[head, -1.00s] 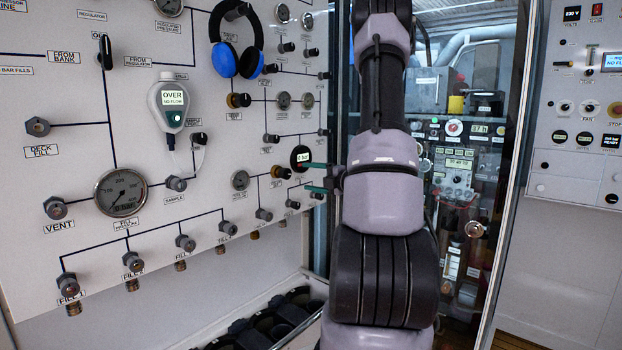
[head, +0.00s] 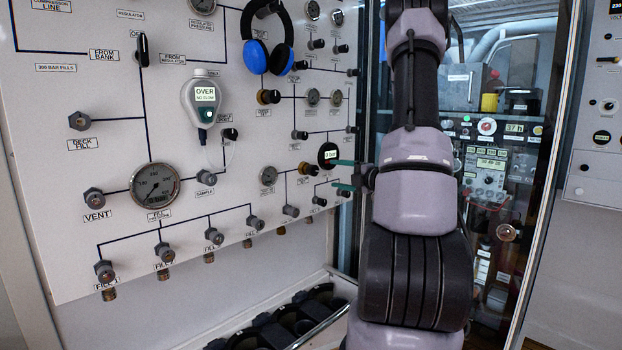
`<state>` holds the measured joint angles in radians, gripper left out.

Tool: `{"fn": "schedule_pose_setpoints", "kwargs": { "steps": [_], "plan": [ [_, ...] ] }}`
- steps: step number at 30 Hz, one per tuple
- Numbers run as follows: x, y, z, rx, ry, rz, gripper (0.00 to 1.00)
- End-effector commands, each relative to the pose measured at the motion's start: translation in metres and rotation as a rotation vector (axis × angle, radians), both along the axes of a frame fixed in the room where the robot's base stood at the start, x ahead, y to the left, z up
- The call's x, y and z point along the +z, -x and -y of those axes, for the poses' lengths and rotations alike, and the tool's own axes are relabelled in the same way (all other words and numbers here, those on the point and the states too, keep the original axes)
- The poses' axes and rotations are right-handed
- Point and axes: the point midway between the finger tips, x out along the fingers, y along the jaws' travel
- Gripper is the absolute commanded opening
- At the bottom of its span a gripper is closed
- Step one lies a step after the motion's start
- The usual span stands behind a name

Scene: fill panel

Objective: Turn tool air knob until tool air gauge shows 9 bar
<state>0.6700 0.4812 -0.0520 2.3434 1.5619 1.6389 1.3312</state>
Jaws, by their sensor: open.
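The labels there are too small to read, so I cannot confirm which is the tool air knob. My gripper (head: 342,174) is open, with its two teal fingers apart one above the other. In the picture its fingertips are right of the brass knob, the upper one overlapping the gauge's edge; no contact is clear.
Many valves and dials, including the fill pressure gauge (head: 155,186), crowd the white panel. Blue headphones (head: 267,45) hang at the top and a handheld meter (head: 203,101) hangs mid-panel. A bottle rack (head: 283,320) is below. A glass-fronted cabinet (head: 500,150) is behind my arm.

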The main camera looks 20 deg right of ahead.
Motion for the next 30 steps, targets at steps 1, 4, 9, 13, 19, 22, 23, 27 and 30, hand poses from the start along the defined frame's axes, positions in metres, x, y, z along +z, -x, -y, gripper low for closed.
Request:
{"fn": "schedule_pose_setpoints", "kwargs": {
  "steps": [1,4,9,13,19,22,23,27,30],
  "plan": [
    [0.0000,0.0000,0.0000,0.000,0.000,0.000,0.77],
    [0.0000,0.0000,0.0000,0.000,0.000,0.000,0.77],
    [0.0000,0.0000,0.0000,0.000,0.000,0.000,0.77],
    [0.0000,0.0000,0.0000,0.000,0.000,0.000,0.77],
    [0.0000,0.0000,0.0000,0.000,0.000,0.000,0.77],
    [0.0000,0.0000,0.0000,0.000,0.003,0.001,0.76],
    [-0.0001,0.0001,0.0000,0.001,0.010,0.004,0.76],
    [-0.0007,0.0005,0.0001,0.011,0.136,0.055,0.76],
    [-0.0018,0.0017,0.0008,0.024,0.333,0.132,0.76]
  ]
}}
